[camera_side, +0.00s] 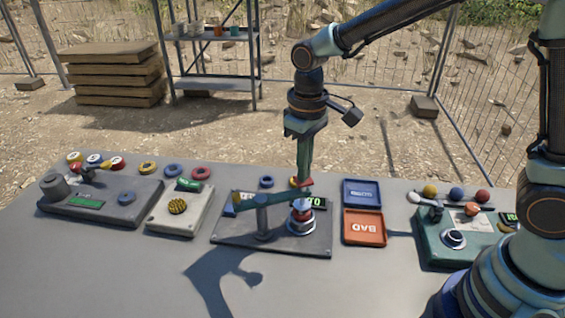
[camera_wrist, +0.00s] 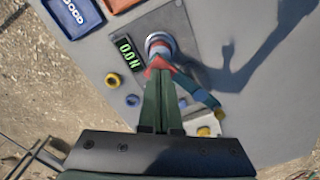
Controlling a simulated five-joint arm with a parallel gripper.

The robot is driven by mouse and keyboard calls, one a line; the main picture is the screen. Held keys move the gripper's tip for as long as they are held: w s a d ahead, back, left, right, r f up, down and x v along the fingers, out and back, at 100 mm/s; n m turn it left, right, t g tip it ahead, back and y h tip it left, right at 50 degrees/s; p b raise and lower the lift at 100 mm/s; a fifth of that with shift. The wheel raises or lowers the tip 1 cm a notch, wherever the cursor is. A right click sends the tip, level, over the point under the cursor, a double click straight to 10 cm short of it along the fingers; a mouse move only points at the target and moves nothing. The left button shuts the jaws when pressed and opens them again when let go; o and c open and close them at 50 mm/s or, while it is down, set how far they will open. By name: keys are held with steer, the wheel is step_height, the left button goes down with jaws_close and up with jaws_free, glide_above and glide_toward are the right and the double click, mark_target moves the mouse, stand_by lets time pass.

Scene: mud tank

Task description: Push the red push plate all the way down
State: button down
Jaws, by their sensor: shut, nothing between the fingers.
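The red push plate (camera_side: 306,185) is at the right end of a teal beam (camera_side: 283,193), which rests on a grey post (camera_side: 263,220). The beam tilts, with its plate end higher. Below the plate is a red button (camera_side: 301,211) in a silver ring (camera_side: 301,226), with a small gap visible between. My gripper (camera_side: 304,178) is shut and empty, pointing down with its tips at the plate; contact cannot be told. In the wrist view the shut fingers (camera_wrist: 161,76) hide part of the red plate (camera_wrist: 150,72).
A green display (camera_wrist: 126,52) stands beside the button. Blue (camera_side: 362,193) and orange BAD (camera_side: 364,228) trays lie to the right. Other panels stand left (camera_side: 112,199) and right (camera_side: 440,249). Loose rings lie behind. The table's front is clear.

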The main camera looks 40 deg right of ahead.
steer(key=shift+f, duration=0.85)
stand_by(1.3)
stand_by(1.5)
steer(key=shift+r, duration=4)
steer(key=shift+s+d+r, duration=0.1)
steer(key=shift+d+r, duration=0.05)
steer(key=shift+d, duration=0.05)
steer(key=s+d+r+m+t, duration=0.3)
steer(key=s+d+t, duration=0.2)
steer(key=s+d, duration=0.4)
steer(key=shift+d+r+t, duration=0.3)
steer(key=shift+d+r, duration=0.05)
steer(key=shift+d, duration=0.8)
